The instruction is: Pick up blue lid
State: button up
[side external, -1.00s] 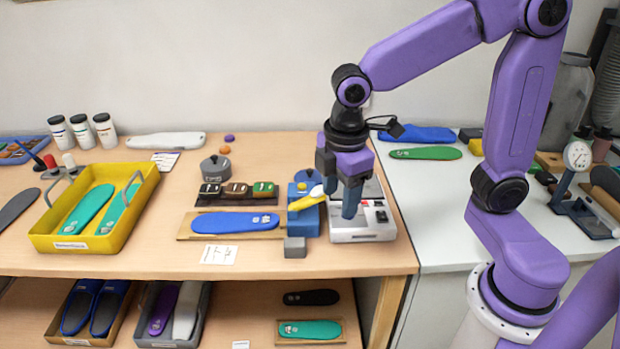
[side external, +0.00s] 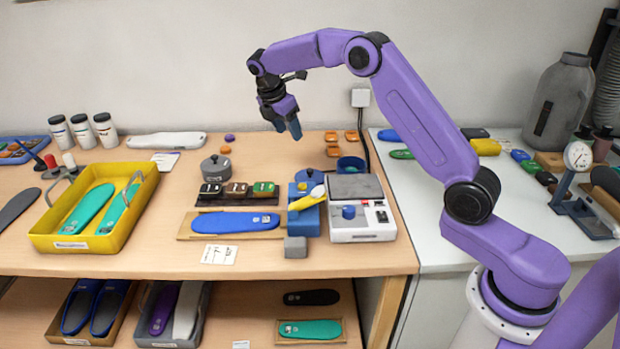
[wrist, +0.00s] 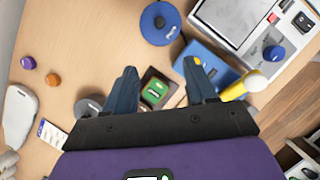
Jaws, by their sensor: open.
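My gripper (side external: 287,132) is open and empty, well above the table, pointing down. In the wrist view its two blue fingers (wrist: 161,66) are spread apart, with the lid ahead of the gap between them and not touching.
A blue fixture (side external: 304,217) with a yellow-handled tool stands in front of the lid. A grey-white device (side external: 362,236) with a blue knob stands to its right. A grey lidded pot (side external: 215,168) and a rack of small blocks (side external: 237,200) are left.

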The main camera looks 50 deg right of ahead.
jog(key=d, duration=0.1)
send_over(310, 170)
jog(key=a, duration=0.3)
jog(key=f, duration=1.1)
jog(key=shift+w+d+f, duration=0.15)
jog(key=shift+w, duration=0.2)
jog(key=shift+s+x, duration=0.15)
jog(key=shift+x, duration=1.2)
jog(key=shift+s+x, duration=0.1)
jog(key=shift+x, duration=1.3)
jog(key=shift+d, duration=0.1)
grip_shut()
